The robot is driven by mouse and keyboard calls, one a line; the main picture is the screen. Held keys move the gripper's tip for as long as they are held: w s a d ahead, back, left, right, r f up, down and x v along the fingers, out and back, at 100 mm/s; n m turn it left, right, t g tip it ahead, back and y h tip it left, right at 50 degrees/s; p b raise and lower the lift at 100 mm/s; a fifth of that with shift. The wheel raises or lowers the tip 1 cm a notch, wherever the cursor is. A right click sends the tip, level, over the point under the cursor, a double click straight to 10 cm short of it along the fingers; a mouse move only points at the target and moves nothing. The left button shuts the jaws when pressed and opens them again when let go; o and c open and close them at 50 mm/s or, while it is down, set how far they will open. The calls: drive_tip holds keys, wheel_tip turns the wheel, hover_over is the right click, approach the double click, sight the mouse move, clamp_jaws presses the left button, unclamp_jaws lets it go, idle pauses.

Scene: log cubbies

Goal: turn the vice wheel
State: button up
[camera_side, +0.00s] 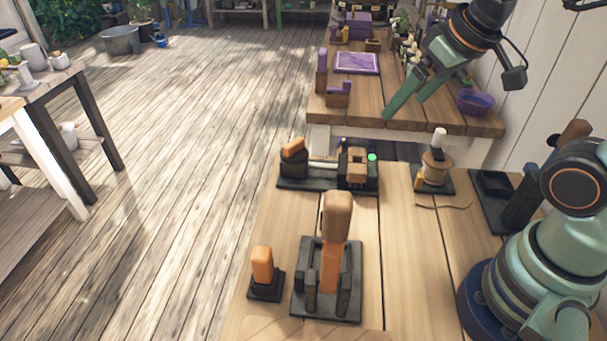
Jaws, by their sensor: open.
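A small vice-like device (318,184) with a black base stands at the far left of the near bench. A metal rod runs along it to a wooden block (357,165) at its right end. An orange grip (293,148) sits on a dark hub at its left end; I cannot tell for certain that this is the wheel. My gripper (400,97) is at the upper right, fingers apart and pointing down and left. It appears in the air, clear of the device and empty.
A large orange-handled lever (335,225) and a small orange peg on a black base (262,264) stand in front. A wooden spool (436,166) is to the right of the device. A second bench (370,115) behind holds purple items and a purple bowl (475,101).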

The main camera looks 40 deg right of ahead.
drive_tip(key=w+a+r+g, duration=0.2)
drive_tip(key=w+r, duration=0.1)
drive_tip(key=w, duration=0.4)
drive_tip(key=n+g, duration=0.2)
drive_tip(key=g, duration=0.1)
hover_over(294, 142)
wheel_tip(294, 142, down, 9)
wheel_tip(294, 142, down, 12)
drive_tip(key=shift+r, duration=0.1)
drive_tip(key=c, duration=1.3)
drive_tip(key=shift+m, duration=1.5)
